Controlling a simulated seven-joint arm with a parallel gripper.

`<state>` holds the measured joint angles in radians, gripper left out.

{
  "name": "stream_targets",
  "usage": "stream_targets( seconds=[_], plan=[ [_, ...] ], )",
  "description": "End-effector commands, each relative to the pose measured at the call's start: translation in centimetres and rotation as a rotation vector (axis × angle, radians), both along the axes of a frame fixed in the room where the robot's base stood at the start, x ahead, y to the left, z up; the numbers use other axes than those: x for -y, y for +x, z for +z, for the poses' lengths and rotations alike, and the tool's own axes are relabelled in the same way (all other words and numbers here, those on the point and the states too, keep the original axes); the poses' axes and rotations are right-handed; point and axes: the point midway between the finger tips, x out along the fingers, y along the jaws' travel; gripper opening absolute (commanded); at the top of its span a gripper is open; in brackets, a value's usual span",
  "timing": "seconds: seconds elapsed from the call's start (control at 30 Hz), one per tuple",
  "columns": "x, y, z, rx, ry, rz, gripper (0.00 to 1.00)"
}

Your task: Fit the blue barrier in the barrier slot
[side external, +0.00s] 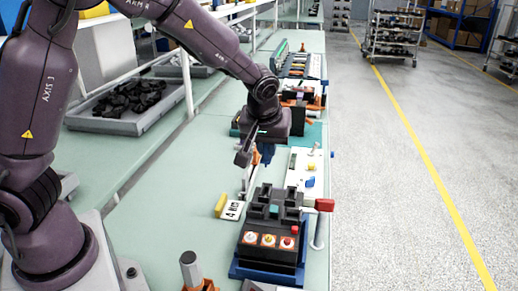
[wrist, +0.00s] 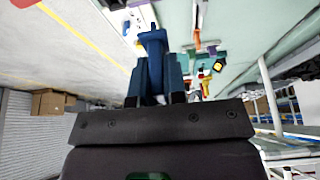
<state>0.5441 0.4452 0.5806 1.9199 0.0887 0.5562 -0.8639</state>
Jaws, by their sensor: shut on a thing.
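The blue barrier (wrist: 153,42) is held between the two fingers of my gripper (wrist: 155,80) in the wrist view, its outer end sticking out past the fingertips. In the side view, my gripper (side external: 266,146) points down over the bench, and the barrier (side external: 267,155) shows as a small dark blue shape beneath it. The black breaker unit (side external: 267,224) stands nearer the camera on a blue base, with upright black posts on top and a red-ended handle (side external: 324,204) at its right. The barrier is apart from the unit. I cannot make out the barrier slot.
A white card (side external: 231,210) and a yellow piece (side external: 220,204) stand left of the unit. A white panel with small coloured parts (side external: 309,167) lies right of my gripper. A grey cylinder with orange parts (side external: 190,268) is in front. A tray of black parts (side external: 125,106) is at left.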

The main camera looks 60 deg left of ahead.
Motion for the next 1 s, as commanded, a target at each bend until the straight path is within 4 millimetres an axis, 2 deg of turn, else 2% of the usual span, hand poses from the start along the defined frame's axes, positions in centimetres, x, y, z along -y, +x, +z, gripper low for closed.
stream_targets(
  seconds=[0.53, 1.0],
  plan=[
    [0.0, -0.3, -0.5, -0.008, -0.008, 0.035, 0.0],
    [0.0, -0.3, -4.7, -0.008, -0.007, 0.035, 0.0]
  ],
)
